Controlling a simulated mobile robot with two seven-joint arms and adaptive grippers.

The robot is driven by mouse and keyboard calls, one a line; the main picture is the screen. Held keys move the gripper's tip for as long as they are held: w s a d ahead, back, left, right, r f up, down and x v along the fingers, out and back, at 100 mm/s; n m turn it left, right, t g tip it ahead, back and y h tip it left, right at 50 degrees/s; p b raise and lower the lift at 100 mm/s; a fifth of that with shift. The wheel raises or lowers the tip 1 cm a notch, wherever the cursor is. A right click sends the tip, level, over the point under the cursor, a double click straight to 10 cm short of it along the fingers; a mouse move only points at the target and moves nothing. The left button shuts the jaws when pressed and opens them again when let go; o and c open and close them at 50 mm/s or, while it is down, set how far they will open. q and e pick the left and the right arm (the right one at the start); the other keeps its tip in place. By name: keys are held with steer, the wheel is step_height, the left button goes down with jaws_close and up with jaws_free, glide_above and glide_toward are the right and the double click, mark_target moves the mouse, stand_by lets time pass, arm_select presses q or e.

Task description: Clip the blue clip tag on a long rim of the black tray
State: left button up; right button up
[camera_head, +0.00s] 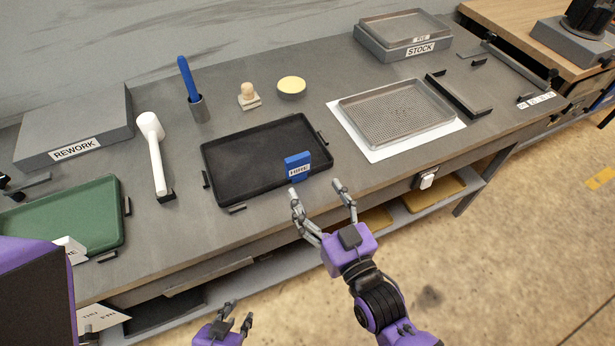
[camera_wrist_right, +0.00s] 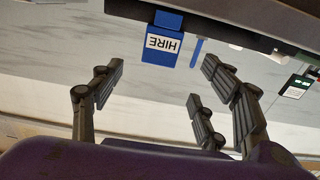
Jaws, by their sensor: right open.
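The black tray (camera_head: 250,150) lies flat on the bench. The blue clip tag (camera_head: 298,165), with a white label reading HIRE, sits upright at the tray's near long rim, right of its middle. In the right wrist view the blue clip tag (camera_wrist_right: 161,47) shows upside down against the dark tray edge (camera_wrist_right: 235,14). My right gripper (camera_head: 316,188) is open and empty, just in front of the tray's near rim, its fingers apart from the tag. My left gripper (camera_head: 238,314) shows at the bottom edge, fingers spread and empty, low in front of the bench.
A green tray (camera_head: 70,215) and a white mallet (camera_head: 155,150) lie to the left. A mesh tray (camera_head: 395,112) on a white sheet lies to the right. Behind stand a blue-handled tool in a holder (camera_head: 190,85), a stamp (camera_head: 248,96) and a round tin (camera_head: 291,86). Small black brackets surround the tray.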

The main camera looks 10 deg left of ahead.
steer(key=v, duration=0.4)
stand_by(0.5)
steer(key=s+d+f+m+g+h, duration=0.25)
steer(key=d+f+h, duration=0.25)
steer(key=d+f, duration=0.5)
arm_select(q)
steer(key=shift+w+d+r+p, duration=0.1)
steer(key=shift+w+r+p, duration=0.6)
steer(key=shift+r, duration=0.25)
arm_select(e)
steer(key=s+d+f+m+g+h, duration=0.4)
steer(key=s+d+f, duration=0.7)
steer(key=s, duration=0.4)
steer(key=shift+d+f+h, duration=0.3)
steer(key=shift+f, duration=0.4)
steer(key=shift+s, duration=0.1)
